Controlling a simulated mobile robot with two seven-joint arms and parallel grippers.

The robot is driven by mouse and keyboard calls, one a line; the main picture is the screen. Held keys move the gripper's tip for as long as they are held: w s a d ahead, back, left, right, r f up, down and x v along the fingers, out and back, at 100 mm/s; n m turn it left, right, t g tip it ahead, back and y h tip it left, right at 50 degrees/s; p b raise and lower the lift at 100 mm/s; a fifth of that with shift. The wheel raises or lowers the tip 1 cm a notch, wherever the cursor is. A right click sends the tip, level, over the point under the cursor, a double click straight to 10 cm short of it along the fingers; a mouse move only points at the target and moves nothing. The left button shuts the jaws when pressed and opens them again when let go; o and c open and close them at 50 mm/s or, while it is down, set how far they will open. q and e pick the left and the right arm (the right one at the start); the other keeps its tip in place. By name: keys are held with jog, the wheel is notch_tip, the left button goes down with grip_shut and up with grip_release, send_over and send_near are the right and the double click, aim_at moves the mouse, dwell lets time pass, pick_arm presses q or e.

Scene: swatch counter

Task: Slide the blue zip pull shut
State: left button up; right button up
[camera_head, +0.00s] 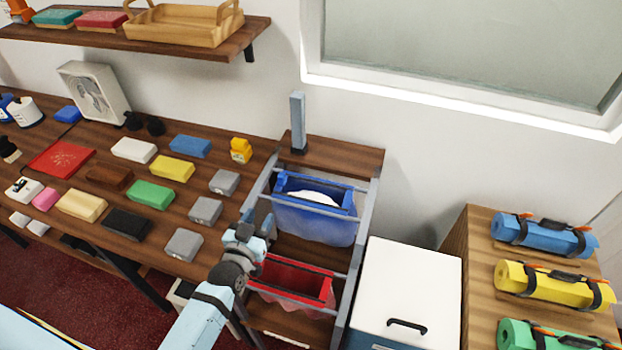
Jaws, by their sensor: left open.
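A blue bag (318,224) hangs between the grey rails of a rack. Its top gapes open, and something white (316,197) shows inside. I cannot make out a separate zip pull on it; it is too small or hidden. My left gripper (268,220) is at the left side of the rack, close to the blue bag's left edge and above the red bag. It is open, with nothing seen between its fingers, though the view of them is small. I cannot tell whether it touches the bag or rail. My right gripper is out of view.
A red bag (293,280) hangs open in the rack, nearer than the blue one. A grey post (298,122) rises at the rack's back. A white-lidded bin (406,285) stands right of the rack. A wooden table (75,205) with several coloured blocks lies left.

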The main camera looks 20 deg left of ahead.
pick_arm(q)
jog(key=w, duration=0.1)
jog(key=p, duration=0.1)
send_near(279, 178)
jog(key=w, duration=0.3)
jog(key=w+p, duration=0.1)
jog(key=w, duration=0.7)
jog(key=shift+w+a+f, duration=0.1)
grip_shut()
